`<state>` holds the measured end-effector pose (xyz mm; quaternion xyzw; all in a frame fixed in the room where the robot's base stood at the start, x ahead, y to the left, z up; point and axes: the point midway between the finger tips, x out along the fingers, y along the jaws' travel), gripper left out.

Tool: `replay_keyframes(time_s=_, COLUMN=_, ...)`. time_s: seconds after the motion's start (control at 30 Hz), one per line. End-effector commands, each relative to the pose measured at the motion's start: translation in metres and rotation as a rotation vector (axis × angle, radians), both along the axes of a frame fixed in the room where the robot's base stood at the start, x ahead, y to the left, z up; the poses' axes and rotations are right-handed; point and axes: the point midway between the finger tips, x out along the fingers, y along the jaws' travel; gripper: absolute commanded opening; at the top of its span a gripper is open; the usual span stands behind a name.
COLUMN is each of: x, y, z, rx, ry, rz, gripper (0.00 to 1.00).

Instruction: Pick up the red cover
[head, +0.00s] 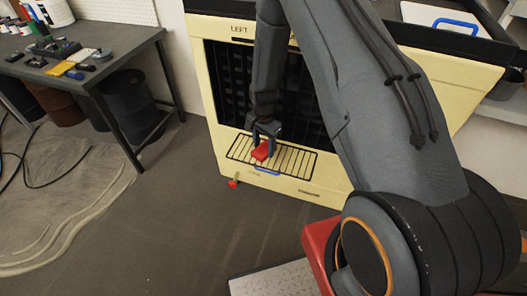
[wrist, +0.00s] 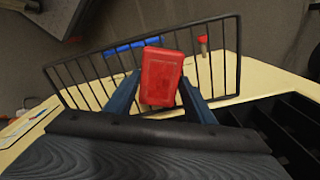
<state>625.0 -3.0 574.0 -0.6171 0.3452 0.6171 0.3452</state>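The red cover (wrist: 161,75) is a small red block, seen from above in the middle of the wrist view, slightly turned against my fingers. It also shows in the head view (head: 261,151), at the slatted rack on the front of the cream machine. My gripper (head: 264,142) points down at it. In the wrist view my gripper (wrist: 160,80) has one finger on each side of the cover. The fingers stand apart, with only narrow gaps to the cover; firm contact does not show. The cover's underside is hidden.
The black slatted rack (wrist: 90,84) lies around the cover, with a blue handle (wrist: 133,44) and a small red knob (wrist: 203,41) beyond it. The cream machine (head: 217,100) stands behind. A workbench (head: 110,65) with tools is at left. The floor between is clear.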

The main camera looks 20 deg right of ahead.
Motion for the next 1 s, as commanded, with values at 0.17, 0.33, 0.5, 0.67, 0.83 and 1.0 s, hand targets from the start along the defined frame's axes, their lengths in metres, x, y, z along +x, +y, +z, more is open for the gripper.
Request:
replay_keyframes(time_s=0.17, x=0.000, y=0.000, z=0.000, rx=0.000, ry=0.000, rz=0.000, gripper=0.18)
replay_keyframes(time_s=0.33, x=0.000, y=0.000, z=0.000, rx=0.001, ry=-0.001, rz=0.000, gripper=0.14)
replay_keyframes(time_s=0.5, x=0.000, y=0.000, z=0.002, rx=0.001, ry=-0.001, rz=0.000, gripper=0.14)
replay_keyframes(time_s=0.67, x=-0.002, y=0.003, z=0.010, rx=0.000, ry=-0.002, rz=0.000, gripper=0.14)
replay_keyframes(time_s=0.83, x=-0.001, y=0.002, z=0.037, rx=0.000, ry=-0.004, rz=0.000, gripper=0.14)
replay_keyframes(time_s=1.0, x=-0.002, y=0.002, z=0.065, rx=0.000, ry=-0.004, rz=0.000, gripper=0.14)
